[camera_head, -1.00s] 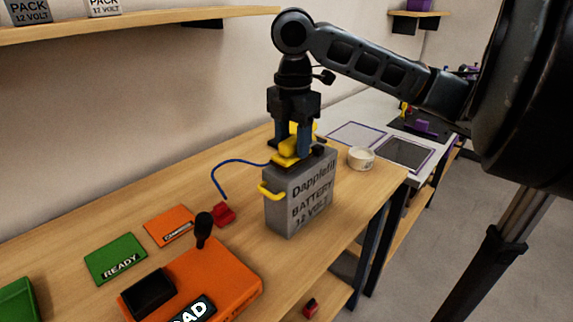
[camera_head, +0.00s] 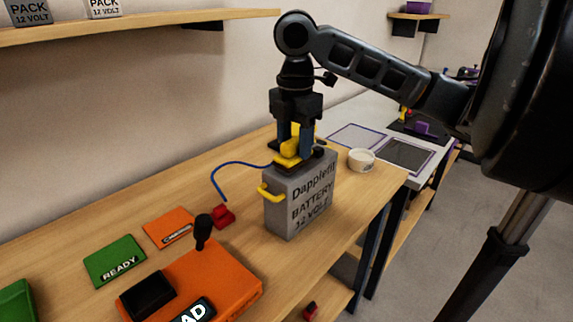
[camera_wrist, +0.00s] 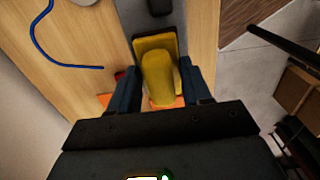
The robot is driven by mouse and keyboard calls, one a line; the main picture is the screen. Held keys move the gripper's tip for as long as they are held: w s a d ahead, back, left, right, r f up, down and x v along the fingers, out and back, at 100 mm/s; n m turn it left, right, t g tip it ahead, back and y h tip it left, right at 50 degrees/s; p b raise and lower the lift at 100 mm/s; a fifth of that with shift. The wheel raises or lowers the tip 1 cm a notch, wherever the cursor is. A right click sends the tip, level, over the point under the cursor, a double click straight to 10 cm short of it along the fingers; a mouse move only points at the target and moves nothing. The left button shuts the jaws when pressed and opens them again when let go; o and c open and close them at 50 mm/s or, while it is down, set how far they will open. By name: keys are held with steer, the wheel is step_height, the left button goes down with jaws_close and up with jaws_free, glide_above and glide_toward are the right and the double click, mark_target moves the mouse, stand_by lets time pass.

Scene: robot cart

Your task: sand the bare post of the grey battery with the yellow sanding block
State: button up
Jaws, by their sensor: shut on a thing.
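The grey battery (camera_head: 300,203), marked "BATTERY 12 VOLT", stands upright on the wooden bench with a yellow handle (camera_head: 270,192) on its side. My gripper (camera_head: 294,148) is directly above its top, shut on the yellow sanding block (camera_head: 287,160). In the wrist view the block (camera_wrist: 158,75) lies between my two fingers, its flat base at or just over the battery top (camera_wrist: 142,18). A dark post cap (camera_wrist: 159,7) shows beyond the block. The bare post is hidden, apparently under the block, and I cannot tell if they touch.
A blue cable (camera_head: 228,166) with a red clamp (camera_head: 224,215) lies left of the battery. A white tape roll (camera_head: 361,160) sits to its right. An orange load tester (camera_head: 215,280), a green READY card (camera_head: 115,260) and an orange card (camera_head: 170,227) lie in front left.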

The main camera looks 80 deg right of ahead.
mark_target(282, 160)
steer(key=shift+w+a+p, duration=0.15)
steer(key=shift+w+a, duration=0.35)
steer(key=shift+a, duration=0.35)
steer(key=shift+w+a+p, duration=0.15)
steer(key=shift+w+a, duration=0.35)
steer(key=shift+a, duration=0.35)
steer(key=shift+f, duration=0.1)
steer(key=shift+r+p, duration=1.7)
steer(key=shift+r, duration=0.9)
